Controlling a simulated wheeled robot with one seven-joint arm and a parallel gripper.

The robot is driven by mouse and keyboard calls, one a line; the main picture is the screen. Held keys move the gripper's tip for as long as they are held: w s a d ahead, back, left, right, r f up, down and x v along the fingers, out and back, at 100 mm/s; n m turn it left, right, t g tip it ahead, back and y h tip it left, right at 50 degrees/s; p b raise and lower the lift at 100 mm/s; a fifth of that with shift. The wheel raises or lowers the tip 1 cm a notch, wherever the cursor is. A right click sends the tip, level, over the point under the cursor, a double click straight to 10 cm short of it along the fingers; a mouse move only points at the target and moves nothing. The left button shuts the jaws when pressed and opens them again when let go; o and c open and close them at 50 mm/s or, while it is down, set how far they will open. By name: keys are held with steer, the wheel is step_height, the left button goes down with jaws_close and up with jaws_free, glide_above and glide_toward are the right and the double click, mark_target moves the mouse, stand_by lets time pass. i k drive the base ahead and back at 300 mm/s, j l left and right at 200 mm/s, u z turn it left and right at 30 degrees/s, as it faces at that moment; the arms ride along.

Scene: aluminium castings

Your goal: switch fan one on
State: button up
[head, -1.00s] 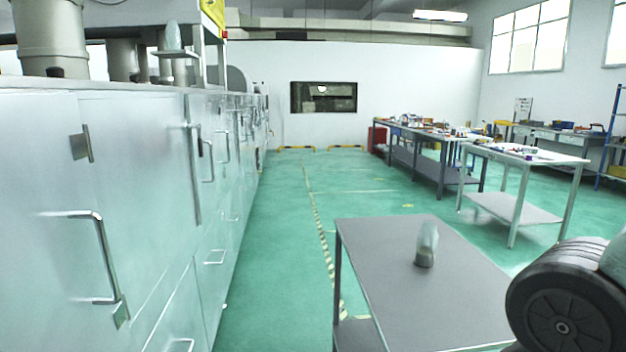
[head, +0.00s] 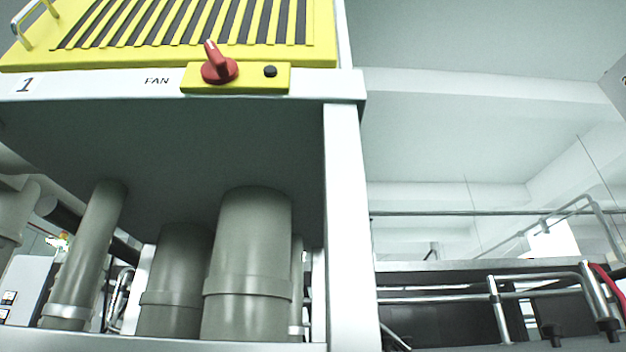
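Fan one is a yellow unit with a slatted grille (head: 190,22) at the top left of the head view, above a white strip marked "1" and "FAN". A red rotary switch (head: 219,66) sits on a small yellow plate (head: 263,86) on that strip. Its handle points up and slightly left. A small black round button (head: 270,71) is to its right on the same plate. My gripper is not in view.
A white post (head: 345,210) stands right of the switch and supports the unit. Thick grey pipes (head: 247,260) rise under it. A metal handle (head: 32,20) is at the upper left. Metal rails (head: 480,290) run at the lower right.

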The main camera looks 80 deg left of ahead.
mark_target(218, 69)
steer(key=u, duration=2.15)
